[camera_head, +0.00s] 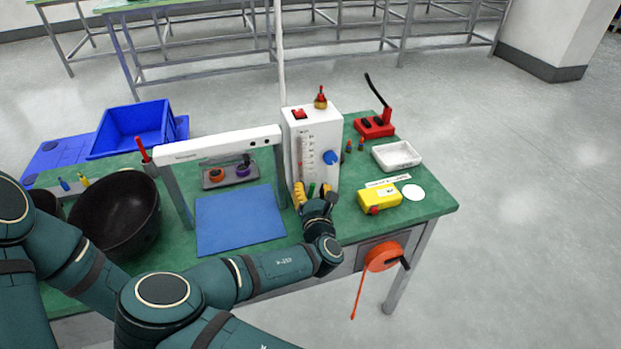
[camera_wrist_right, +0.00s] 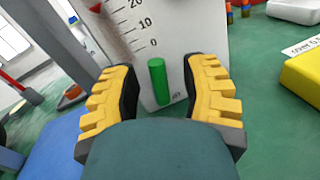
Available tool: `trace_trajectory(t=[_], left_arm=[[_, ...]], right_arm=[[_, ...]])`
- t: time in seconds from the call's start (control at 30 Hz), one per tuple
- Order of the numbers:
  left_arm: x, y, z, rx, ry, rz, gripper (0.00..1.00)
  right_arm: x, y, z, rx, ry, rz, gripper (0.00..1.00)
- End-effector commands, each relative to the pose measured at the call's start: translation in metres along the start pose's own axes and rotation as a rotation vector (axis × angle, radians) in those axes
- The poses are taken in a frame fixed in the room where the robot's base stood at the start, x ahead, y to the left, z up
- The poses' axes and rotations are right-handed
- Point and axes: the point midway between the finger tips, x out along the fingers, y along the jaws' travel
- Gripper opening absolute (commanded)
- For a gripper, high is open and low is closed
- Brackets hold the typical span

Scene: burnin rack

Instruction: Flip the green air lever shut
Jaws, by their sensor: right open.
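The green air lever (camera_wrist_right: 158,82) stands upright at the foot of the white burn-in unit (camera_wrist_right: 190,25), just below the 0 of its printed scale. It also shows as a small green bit in the head view (camera_head: 311,190). My right gripper (camera_wrist_right: 157,85) is open, with one yellow-padded finger on each side of the lever. The fingers appear apart from the lever, and their depth relative to it is hard to tell. In the head view the right gripper (camera_head: 313,192) is in front of the unit's base. My left gripper is not in view.
A blue mat (camera_head: 235,222) lies left of my right gripper. A yellow box (camera_head: 380,198) and a white tray (camera_head: 396,156) are to the right. A black bowl (camera_head: 115,212) and blue bin (camera_head: 133,128) are at left. An orange reel (camera_head: 382,256) hangs on the table's front.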

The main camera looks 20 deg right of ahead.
Motion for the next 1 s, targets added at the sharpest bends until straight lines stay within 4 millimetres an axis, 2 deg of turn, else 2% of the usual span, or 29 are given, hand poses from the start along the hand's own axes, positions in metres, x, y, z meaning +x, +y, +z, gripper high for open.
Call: trace_trajectory(t=[0.37,0.4,0.5,1.0], left_arm=[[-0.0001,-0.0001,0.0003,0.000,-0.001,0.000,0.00],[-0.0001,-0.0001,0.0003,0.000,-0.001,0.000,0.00],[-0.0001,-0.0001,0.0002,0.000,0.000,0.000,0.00],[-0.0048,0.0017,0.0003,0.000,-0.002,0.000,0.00]], right_arm=[[-0.0013,0.0004,-0.0001,0.000,0.000,0.001,0.44],[-0.0013,0.0004,-0.0001,0.000,0.000,0.001,0.30],[-0.0013,0.0004,-0.0001,0.000,0.000,0.001,0.00],[-0.0007,-0.0014,0.0008,0.072,0.015,-0.002,0.00]])
